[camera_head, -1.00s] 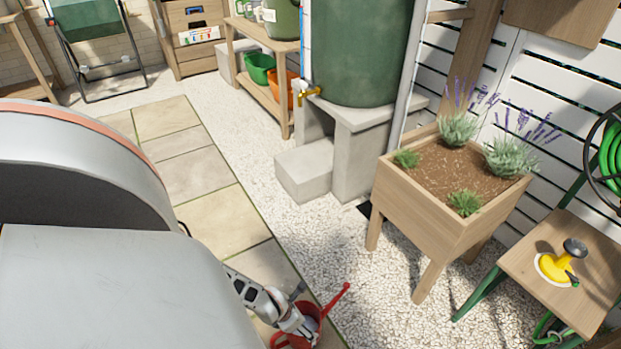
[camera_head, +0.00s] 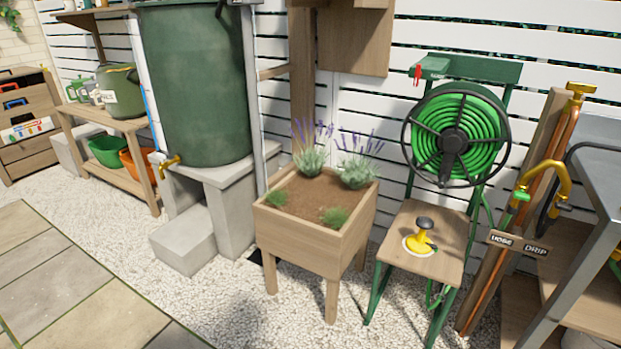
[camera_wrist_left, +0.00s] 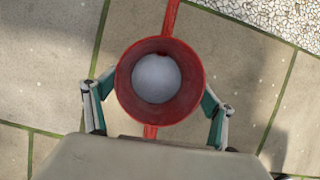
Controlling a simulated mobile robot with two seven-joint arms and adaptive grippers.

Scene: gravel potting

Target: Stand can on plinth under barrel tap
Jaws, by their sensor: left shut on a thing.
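The red can (camera_wrist_left: 188,102) shows from above in the left wrist view, with a pale grey round area inside it. A red spout runs up from it in that picture. My left gripper (camera_wrist_left: 159,105) is shut on the can, one finger on each side; both are out of the head view. The green barrel (camera_head: 198,85) stands on a grey concrete stand, and its brass tap (camera_head: 170,161) points out at the lower left. The low grey concrete plinth (camera_head: 184,240) sits below the tap, and its top looks bare. My right gripper is in neither view.
A wooden planter (camera_head: 310,240) with lavender stands right of the plinth. Further right are a stool (camera_head: 440,262) and a green hose reel (camera_head: 455,135). A shelf with tubs (camera_head: 137,165) stands left. Gravel and paving (camera_head: 75,290) in front are clear.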

